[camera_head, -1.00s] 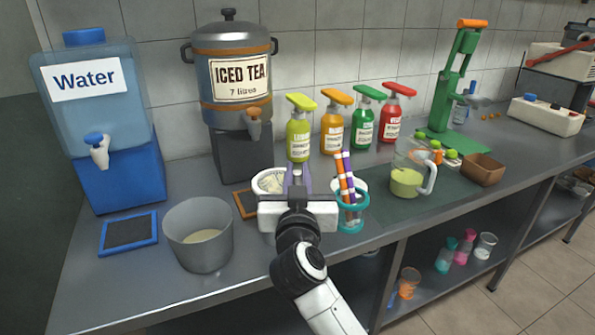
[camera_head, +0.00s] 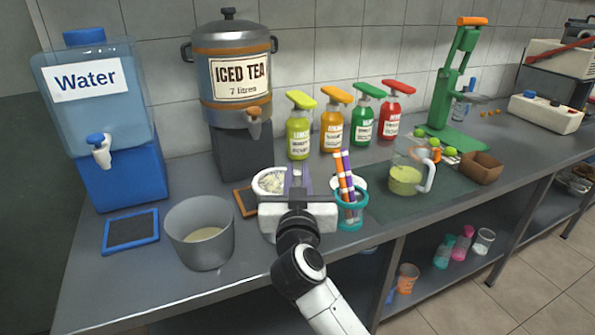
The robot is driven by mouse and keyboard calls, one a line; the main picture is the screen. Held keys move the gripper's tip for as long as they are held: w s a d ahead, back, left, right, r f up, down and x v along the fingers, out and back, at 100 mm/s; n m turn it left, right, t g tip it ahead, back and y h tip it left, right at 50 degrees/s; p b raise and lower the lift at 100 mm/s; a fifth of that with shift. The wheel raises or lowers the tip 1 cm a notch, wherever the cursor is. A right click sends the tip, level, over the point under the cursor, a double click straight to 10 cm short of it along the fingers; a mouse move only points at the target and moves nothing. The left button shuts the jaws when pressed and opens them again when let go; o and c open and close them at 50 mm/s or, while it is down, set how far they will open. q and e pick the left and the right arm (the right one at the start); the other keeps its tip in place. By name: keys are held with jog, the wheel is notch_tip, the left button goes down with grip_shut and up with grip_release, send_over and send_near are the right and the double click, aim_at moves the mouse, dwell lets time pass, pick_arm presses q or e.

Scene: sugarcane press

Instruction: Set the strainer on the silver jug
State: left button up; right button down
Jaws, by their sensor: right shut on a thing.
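The silver jug (camera_head: 185,242) stands open on the counter at the left front, with a little pale liquid inside. The strainer (camera_head: 258,186) appears as a round white-rimmed piece with a pale inside, right of the jug and close to the counter. My right gripper (camera_head: 297,178) is shut at the strainer's right side. Its wrist hides the grip and the strainer's near side, so the contact cannot be seen clearly. The strainer is beside the jug, apart from it. My left gripper is not in view.
A teal cup (camera_head: 350,215) with striped straws stands close right of my right gripper. A glass jug (camera_head: 405,182) with green juice is further right. The iced tea urn (camera_head: 232,80) and several pump bottles (camera_head: 331,130) stand behind. A blue-framed mat (camera_head: 131,232) lies left of the silver jug.

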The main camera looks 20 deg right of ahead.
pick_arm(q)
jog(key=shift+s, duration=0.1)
pick_arm(e)
jog(key=shift+f, duration=0.3)
jog(key=c, duration=2)
grip_release()
jog(key=o, duration=0.8)
jog(key=shift+r, duration=0.1)
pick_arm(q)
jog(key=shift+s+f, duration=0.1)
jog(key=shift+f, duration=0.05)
pick_arm(e)
jog(key=shift+o, duration=0.2)
notch_tip(320, 180, up, 2)
jog(key=p, duration=0.3)
jog(key=shift+r+p, duration=0.25)
jog(key=shift+p, duration=0.05)
notch_tip(320, 180, up, 2)
jog(key=p, duration=0.4)
jog(key=shift+r, duration=1.3)
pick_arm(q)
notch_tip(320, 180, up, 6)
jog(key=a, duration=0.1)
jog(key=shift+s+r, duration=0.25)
